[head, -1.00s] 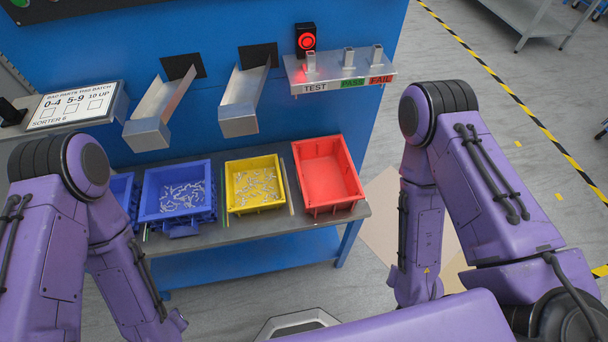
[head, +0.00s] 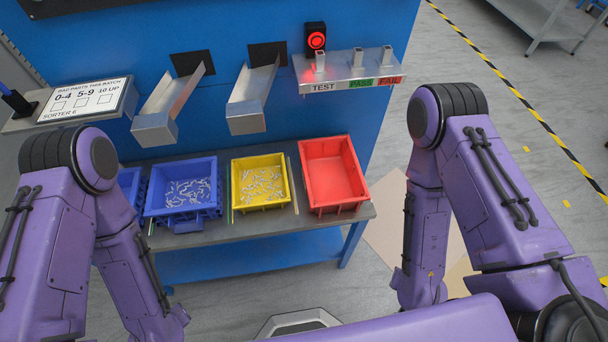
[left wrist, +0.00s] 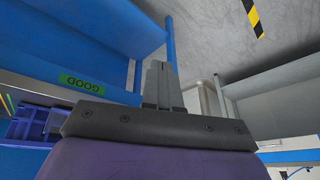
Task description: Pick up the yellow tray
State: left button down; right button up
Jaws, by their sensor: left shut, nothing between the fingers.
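The yellow tray (head: 262,207) stands on the grey shelf between the blue tray and the red tray. It holds many small pale metal parts. My left gripper shows in the left wrist view (left wrist: 158,68), its fingers shut together with nothing between them. In the head view both of my arms hang down on either side of the picture, and neither gripper shows there. No gripper is seen touching the yellow tray.
A blue tray (head: 182,212) with metal parts is left of it, and an empty red tray (head: 334,205) is right. Two metal chutes (head: 170,107) (head: 252,115) hang above. A test ledge (head: 350,84) with a red-lit button (head: 317,41) is at upper right.

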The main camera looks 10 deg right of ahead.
aim_at(260, 181)
jog(key=u, duration=2)
jog(key=k, duration=1.75)
jog(key=z, duration=1.85)
